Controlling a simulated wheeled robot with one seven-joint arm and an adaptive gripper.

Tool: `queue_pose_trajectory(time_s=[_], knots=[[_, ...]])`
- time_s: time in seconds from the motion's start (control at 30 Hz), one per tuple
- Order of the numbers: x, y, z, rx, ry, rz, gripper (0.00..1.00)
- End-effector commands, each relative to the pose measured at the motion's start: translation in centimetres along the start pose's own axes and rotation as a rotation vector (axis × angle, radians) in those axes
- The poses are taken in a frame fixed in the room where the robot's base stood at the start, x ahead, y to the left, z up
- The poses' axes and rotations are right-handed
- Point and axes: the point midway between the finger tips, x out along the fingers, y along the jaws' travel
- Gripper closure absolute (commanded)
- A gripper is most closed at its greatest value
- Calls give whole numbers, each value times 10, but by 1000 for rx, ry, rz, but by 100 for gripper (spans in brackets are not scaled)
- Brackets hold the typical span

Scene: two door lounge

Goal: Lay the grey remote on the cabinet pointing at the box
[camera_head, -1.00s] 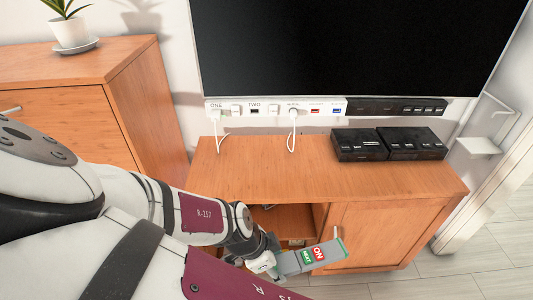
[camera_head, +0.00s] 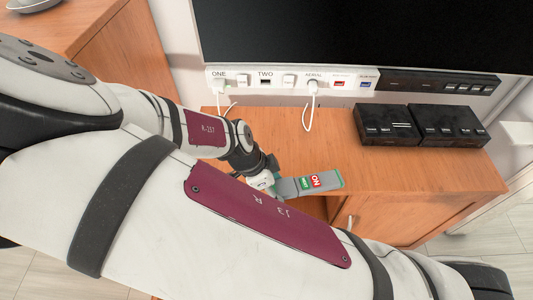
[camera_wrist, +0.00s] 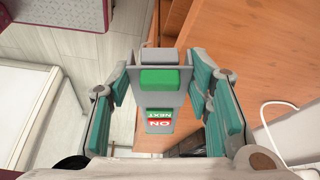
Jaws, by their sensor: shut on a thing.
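The grey remote (camera_head: 308,184) has a red ON button and a green NEXT button. My gripper (camera_head: 290,186) is shut on it at the cabinet's front edge. In the wrist view the remote (camera_wrist: 160,98) sits between the teal finger pads of my gripper (camera_wrist: 163,88). Whether the remote touches the cabinet cannot be told.
A large TV (camera_head: 360,35) stands behind, above a white socket strip (camera_head: 290,78) with a hanging white cable (camera_head: 309,115). A taller wooden cabinet (camera_head: 120,60) stands at the left. The cabinet top left of the boxes is clear.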

Motion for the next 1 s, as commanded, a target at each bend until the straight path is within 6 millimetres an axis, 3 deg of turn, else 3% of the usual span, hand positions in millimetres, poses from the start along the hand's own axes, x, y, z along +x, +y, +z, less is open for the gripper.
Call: queue_pose_trajectory(time_s=[0.2, 0.4, 0.73, 1.0], knots=[[5, -55, 4, 2, 2, -2, 86], [7, -92, 7, 0, 1, -1, 86], [9, -113, 9, 0, 1, 1, 86], [39, -111, 22, -1, 2, 1, 86]])
